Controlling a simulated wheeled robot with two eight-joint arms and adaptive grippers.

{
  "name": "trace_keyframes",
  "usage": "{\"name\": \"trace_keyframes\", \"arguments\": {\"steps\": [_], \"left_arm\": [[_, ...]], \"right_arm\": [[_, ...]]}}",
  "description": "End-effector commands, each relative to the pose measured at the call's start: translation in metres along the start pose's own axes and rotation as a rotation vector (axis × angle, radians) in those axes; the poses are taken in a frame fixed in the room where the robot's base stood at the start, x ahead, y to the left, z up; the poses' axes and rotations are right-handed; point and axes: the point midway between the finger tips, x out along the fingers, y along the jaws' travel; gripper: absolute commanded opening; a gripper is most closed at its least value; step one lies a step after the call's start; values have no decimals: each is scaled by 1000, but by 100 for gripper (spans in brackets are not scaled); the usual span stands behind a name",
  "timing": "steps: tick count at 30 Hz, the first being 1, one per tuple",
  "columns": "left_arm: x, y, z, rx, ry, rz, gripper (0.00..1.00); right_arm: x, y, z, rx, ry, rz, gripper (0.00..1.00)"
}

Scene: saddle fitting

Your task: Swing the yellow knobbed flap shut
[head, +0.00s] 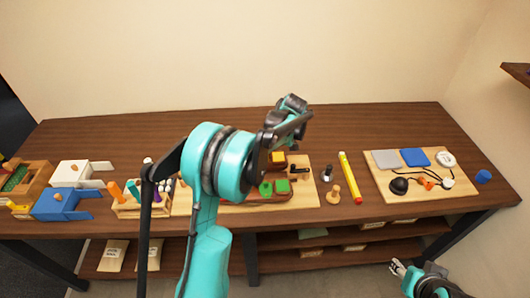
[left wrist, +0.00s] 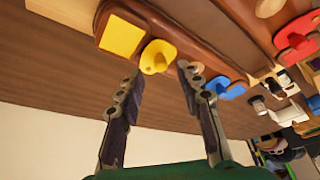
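The yellow knobbed flap (left wrist: 158,57) shows in the left wrist view at the edge of a brown wooden piece (left wrist: 180,38). It stands out to the side of a yellow square (left wrist: 121,36), apart from it. My left gripper (left wrist: 160,72) is open, with the flap just beyond and between its fingertips; I see no clear contact. In the head view the yellow square (head: 278,158) shows beside my arm, while the flap is hidden or too small to tell. My right gripper (head: 399,268) is low at the right, away from the table top; its opening is unclear.
In the head view, green pieces (head: 282,186), a yellow stick (head: 349,178) and a board with cables (head: 420,188) lie rightward. The back of the table is clear.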

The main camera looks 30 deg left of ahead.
Motion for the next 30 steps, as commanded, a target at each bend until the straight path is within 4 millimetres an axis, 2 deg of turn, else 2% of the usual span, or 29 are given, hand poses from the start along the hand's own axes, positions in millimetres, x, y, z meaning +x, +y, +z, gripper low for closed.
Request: {"name": "trace_keyframes", "arguments": {"steps": [1,6,12,30], "left_arm": [[-13,0,0,2,0,0,36],[-49,0,1,1,0,0,36],[-74,0,1,2,0,1,36],[-80,0,1,4,-1,2,36]], "right_arm": [[0,0,0,0,0,0,44],[0,0,0,0,0,0,44],[0,0,0,0,0,0,44],[0,0,0,0,0,0,44]]}}
